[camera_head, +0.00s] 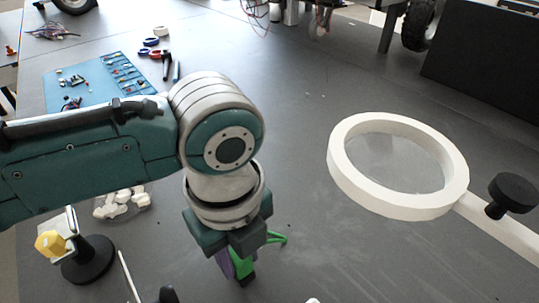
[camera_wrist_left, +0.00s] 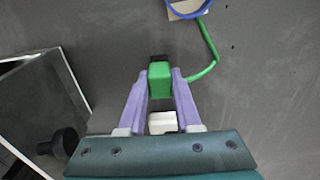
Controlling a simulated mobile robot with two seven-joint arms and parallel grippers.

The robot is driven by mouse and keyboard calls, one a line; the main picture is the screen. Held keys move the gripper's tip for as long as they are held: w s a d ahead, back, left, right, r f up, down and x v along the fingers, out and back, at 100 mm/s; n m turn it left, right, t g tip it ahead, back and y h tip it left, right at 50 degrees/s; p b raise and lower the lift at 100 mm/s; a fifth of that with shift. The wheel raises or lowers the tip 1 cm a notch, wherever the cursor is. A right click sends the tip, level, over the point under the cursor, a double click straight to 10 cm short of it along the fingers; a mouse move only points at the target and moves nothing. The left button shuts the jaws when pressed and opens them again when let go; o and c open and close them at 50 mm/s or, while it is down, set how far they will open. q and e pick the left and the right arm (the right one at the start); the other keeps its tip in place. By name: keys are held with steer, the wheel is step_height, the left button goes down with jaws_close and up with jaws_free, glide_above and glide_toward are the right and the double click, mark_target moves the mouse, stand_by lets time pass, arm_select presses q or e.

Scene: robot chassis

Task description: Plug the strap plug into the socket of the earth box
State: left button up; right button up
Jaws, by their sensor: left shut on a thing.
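My left gripper (camera_head: 236,272) points down over the table in the head view, with its wrist hiding part of it. In the left wrist view, its purple fingers (camera_wrist_left: 160,84) are shut on the green strap plug (camera_wrist_left: 159,78), which has a dark end. The plug also shows in the head view (camera_head: 243,265). A green cord (camera_wrist_left: 212,55) curves from near the plug to a blue band (camera_wrist_left: 189,10) at the top edge. A small white block (camera_wrist_left: 162,122) shows between the fingers; I cannot tell what it is. I cannot make out the earth box or its socket. My right gripper is not in view.
A white ring magnifier (camera_head: 345,190) with a black knob (camera_head: 512,192) stands at the right. A blue mat (camera_head: 95,85) with small parts lies at the back left. A yellow-tipped stand (camera_head: 88,262) is at the front left. The table between gripper and magnifier looks clear.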

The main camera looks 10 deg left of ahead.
arm_select(q)
jaws_close()
steer(key=shift+r, duration=0.5)
step_height(320, 180, up, 19)
steer(key=p, duration=0.5)
steer(key=shift+p, duration=0.35)
